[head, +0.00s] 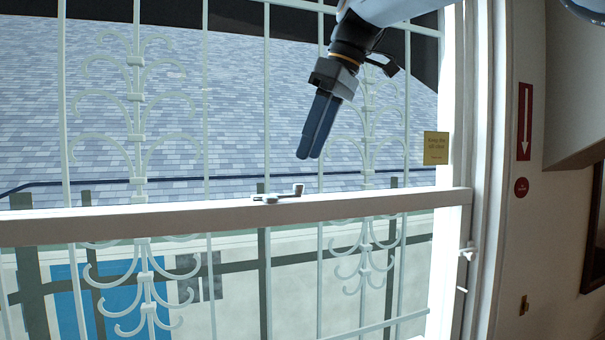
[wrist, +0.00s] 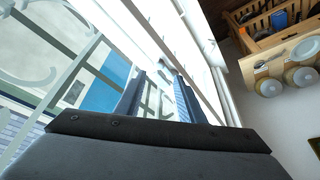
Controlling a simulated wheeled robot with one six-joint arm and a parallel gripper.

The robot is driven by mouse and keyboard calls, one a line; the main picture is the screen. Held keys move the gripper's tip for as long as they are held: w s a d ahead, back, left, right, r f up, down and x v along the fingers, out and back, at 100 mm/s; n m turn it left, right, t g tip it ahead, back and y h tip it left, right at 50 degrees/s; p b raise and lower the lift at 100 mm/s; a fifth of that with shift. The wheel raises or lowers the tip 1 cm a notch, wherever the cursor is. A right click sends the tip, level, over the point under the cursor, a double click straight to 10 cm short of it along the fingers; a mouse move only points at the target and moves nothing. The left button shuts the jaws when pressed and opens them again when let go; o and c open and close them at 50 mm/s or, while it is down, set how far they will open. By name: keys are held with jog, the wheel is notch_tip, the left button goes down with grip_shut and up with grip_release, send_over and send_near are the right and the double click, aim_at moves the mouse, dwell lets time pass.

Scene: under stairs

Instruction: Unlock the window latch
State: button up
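The window latch (head: 278,196) is a small grey metal piece on top of the white window rail (head: 150,218), with its lever end raised at the right. My gripper (head: 309,156) is above the latch and slightly to its right in the head view, pointing down and apart from it. In the wrist view my gripper (wrist: 159,78) shows two blue fingers with a gap between them and nothing held. A small grey shape near the fingertips may be the latch, but I cannot tell.
White ornamental bars (head: 137,120) stand behind the rail. The wrist view shows a wooden rack (wrist: 275,45) with kitchen items at the upper right. The space around the latch looks clear.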

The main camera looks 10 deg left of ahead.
jog(key=shift+p+x, duration=0.7)
jog(key=shift+x, duration=2.7)
jog(key=shift+d, duration=0.1)
jog(key=shift+c, duration=0.4)
grip_shut()
